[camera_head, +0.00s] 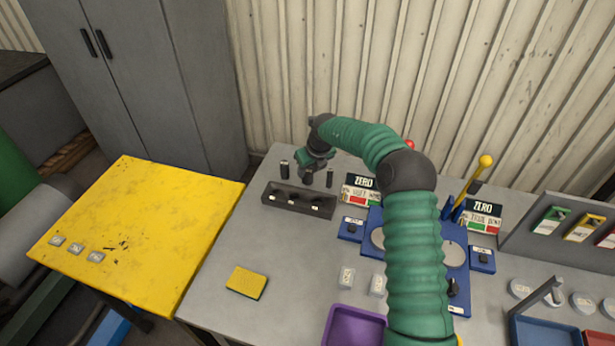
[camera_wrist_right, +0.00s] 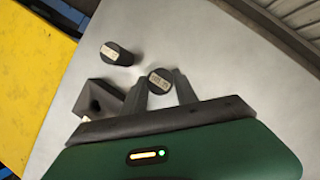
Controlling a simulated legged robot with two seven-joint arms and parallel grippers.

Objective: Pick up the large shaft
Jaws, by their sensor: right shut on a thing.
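My right gripper (camera_head: 310,172) reaches down behind the dark holder on the grey bench. In the right wrist view its two dark fingers (camera_wrist_right: 160,92) are closed on a dark round shaft (camera_wrist_right: 159,79) with a pale label on its end. The held shaft is hard to make out in the head view, where the gripper covers it. A second dark labelled shaft (camera_wrist_right: 114,53) stands apart from the fingers. In the head view, dark upright shafts stand left (camera_head: 284,168) and right (camera_head: 330,178) of the gripper. Size labels are too small to read. My left gripper is out of view.
The dark slotted holder (camera_head: 270,198) sits close in front of the gripper. A ZERO display sign (camera_head: 361,187) and blue gauge devices (camera_head: 350,229) stand to the right. A yellow sponge (camera_head: 246,283) lies in front, with clear bench around it. A corrugated wall is behind.

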